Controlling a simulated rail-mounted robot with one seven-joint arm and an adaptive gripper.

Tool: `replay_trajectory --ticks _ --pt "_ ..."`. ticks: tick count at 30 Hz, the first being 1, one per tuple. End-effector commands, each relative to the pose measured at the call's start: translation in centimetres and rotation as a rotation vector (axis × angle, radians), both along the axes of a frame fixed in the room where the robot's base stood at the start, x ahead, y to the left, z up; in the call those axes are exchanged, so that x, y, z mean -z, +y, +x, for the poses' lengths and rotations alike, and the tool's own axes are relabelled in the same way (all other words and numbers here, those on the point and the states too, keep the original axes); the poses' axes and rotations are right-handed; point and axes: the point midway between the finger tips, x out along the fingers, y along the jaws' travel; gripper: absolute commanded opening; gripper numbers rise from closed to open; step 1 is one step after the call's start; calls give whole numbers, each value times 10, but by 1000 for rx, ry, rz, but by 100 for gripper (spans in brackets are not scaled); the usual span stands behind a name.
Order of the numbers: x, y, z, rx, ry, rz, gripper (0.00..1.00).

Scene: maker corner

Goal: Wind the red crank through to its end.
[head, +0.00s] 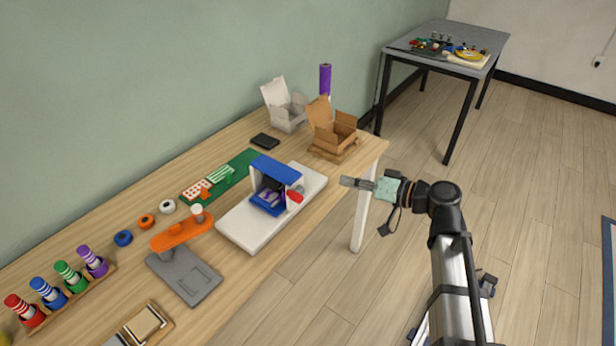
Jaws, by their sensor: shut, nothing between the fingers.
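The red crank (295,197) sticks out of the right side of a small blue-and-white machine with a blue roof (277,169). The machine stands on a white base board (247,236) near the table's front edge. A blue part with purple pieces (268,199) shows inside its open front. My gripper (343,181) is shut and empty. It points left toward the crank, apart from it, in the air just off the table's right front edge. The crank's far side and its shaft are too small to make out.
The wooden table (120,285) also holds a white box (285,106), a brown box (332,131), a purple roll (325,80), an orange-topped device (182,233) and a rack of coloured spools (62,298). A grey table (461,40) stands behind.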

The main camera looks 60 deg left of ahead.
Motion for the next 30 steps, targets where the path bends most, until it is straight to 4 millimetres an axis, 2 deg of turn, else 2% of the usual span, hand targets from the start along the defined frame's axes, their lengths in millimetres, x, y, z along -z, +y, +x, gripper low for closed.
replay_trajectory --ticks 4,11,25,30 --pt "3 -1 -3 -39 -107 49 0" --pt "4 11 -10 -47 -132 63 0" --pt "19 87 -49 -47 -130 62 0" --pt "38 80 -63 -46 -128 61 0"
